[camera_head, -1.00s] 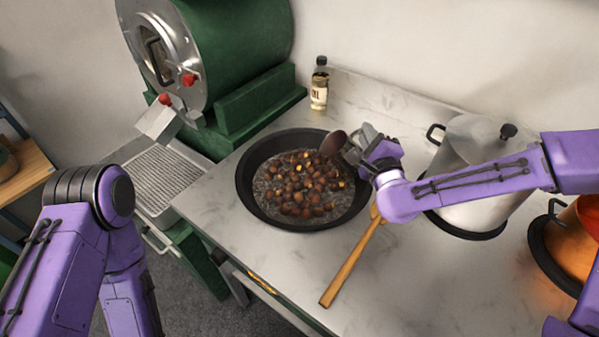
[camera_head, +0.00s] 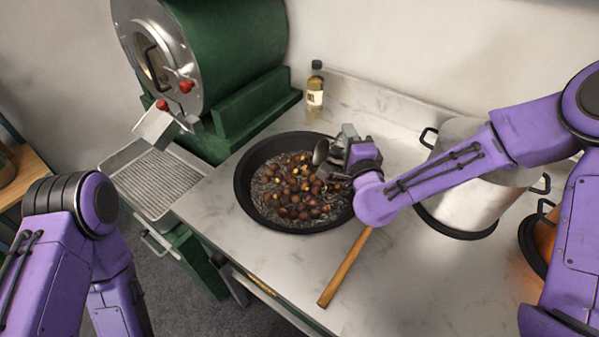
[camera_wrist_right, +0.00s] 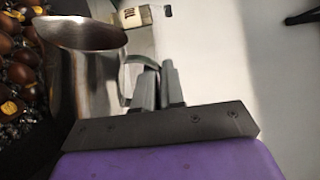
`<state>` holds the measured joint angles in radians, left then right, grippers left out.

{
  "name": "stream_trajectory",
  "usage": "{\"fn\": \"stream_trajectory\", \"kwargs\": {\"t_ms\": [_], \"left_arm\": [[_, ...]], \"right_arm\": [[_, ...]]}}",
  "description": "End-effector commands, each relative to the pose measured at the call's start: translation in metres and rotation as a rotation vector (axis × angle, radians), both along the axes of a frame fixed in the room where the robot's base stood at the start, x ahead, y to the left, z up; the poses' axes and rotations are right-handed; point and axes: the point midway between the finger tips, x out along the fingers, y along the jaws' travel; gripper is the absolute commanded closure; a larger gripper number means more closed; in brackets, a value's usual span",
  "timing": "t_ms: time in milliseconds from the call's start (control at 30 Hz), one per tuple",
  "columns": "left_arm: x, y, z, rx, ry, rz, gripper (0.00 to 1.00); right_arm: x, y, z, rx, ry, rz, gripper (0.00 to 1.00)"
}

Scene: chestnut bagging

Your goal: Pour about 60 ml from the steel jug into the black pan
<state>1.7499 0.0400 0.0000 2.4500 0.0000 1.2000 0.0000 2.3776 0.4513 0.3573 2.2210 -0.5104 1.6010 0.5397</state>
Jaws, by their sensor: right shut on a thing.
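The steel jug (camera_head: 320,152) is over the right-back edge of the black pan (camera_head: 243,185), tilted with its mouth toward the pan. It also shows large in the right wrist view (camera_wrist_right: 92,75). My right gripper (camera_head: 345,138) is shut on the jug's handle; its fingers (camera_wrist_right: 160,84) show at the handle in the wrist view. The pan holds many chestnuts, some showing yellow flesh, on a dark grainy bed. No stream of liquid can be made out, and the jug's contents are not visible. My left arm is at the left; its gripper is out of view.
A labelled oil bottle (camera_head: 315,90) stands behind the pan. A large steel pot (camera_head: 462,185) and a copper pot (camera_head: 543,235) are at the right. A wooden handle (camera_head: 345,268) extends toward the counter's front. A green roaster (camera_head: 230,50) and metal tray (camera_head: 155,180) are left.

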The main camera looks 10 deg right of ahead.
Motion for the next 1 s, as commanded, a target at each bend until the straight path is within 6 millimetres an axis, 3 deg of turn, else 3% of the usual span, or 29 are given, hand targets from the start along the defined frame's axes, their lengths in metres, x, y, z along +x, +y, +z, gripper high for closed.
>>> {"fn": "stream_trajectory", "kwargs": {"t_ms": [1000], "left_arm": [[0.0000,0.0000,0.0095,0.000,0.000,0.000,0.32]], "right_arm": [[-0.0037,0.0040,0.0095,-0.150,-0.005,-0.017,1.00]]}}
